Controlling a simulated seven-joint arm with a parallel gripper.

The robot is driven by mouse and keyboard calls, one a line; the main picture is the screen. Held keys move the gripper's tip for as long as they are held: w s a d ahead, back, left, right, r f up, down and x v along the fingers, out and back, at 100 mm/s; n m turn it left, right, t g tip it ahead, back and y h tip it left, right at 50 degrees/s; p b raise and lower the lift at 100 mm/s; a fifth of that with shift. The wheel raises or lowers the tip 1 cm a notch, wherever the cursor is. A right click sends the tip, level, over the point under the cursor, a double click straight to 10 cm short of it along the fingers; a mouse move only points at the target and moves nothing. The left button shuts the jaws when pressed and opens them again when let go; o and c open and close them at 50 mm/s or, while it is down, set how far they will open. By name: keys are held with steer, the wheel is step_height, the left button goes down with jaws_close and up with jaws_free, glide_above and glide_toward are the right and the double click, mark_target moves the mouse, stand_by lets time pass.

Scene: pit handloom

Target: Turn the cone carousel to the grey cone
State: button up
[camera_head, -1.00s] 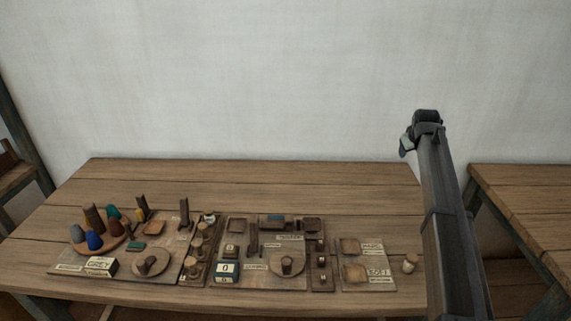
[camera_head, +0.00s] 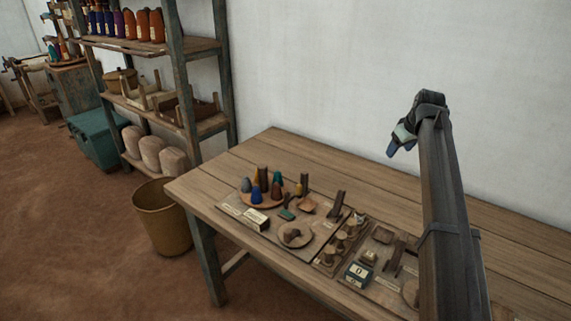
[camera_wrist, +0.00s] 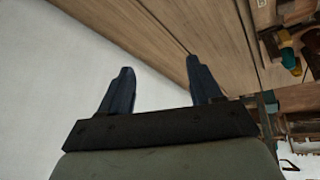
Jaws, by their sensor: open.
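The cone carousel (camera_head: 247,201) is a round wooden plate at the left of the board on the bench. Several cones stand on it: a grey one (camera_head: 246,185) at its left edge, a blue one (camera_head: 256,195) at the front, plus yellow, brown, teal and dark red ones. A small block with a white label (camera_head: 256,219) stands in front of it. A round dial with a knob (camera_head: 294,234) lies to its right. My gripper (camera_head: 399,146) is open and empty, raised above the bench's back, well right of the carousel. Its two separated fingers (camera_wrist: 158,72) show in the wrist view.
Other board fittings include a row of wooden knobs (camera_head: 340,242) and a block marked 0 (camera_head: 357,274). A shelf rack (camera_head: 186,95) stands behind left, with a bucket (camera_head: 162,222) below the bench's left end. The bench behind the board is clear.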

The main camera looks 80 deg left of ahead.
steer(key=s+a+r+n+g+h, duration=0.1)
steer(key=s+a+n, duration=0.15)
steer(key=s, duration=0.85)
steer(key=s+a+r+n+g, duration=0.1)
steer(key=s+a, duration=0.3)
steer(key=s, duration=0.8)
steer(key=n+g+h, duration=0.1)
steer(key=n, duration=0.2)
glide_toward(263, 166)
steer(key=shift+m, duration=0.25)
steer(key=x, duration=0.9)
steer(key=shift+a+r, duration=0.1)
steer(key=shift+c, duration=0.4)
jaws_close()
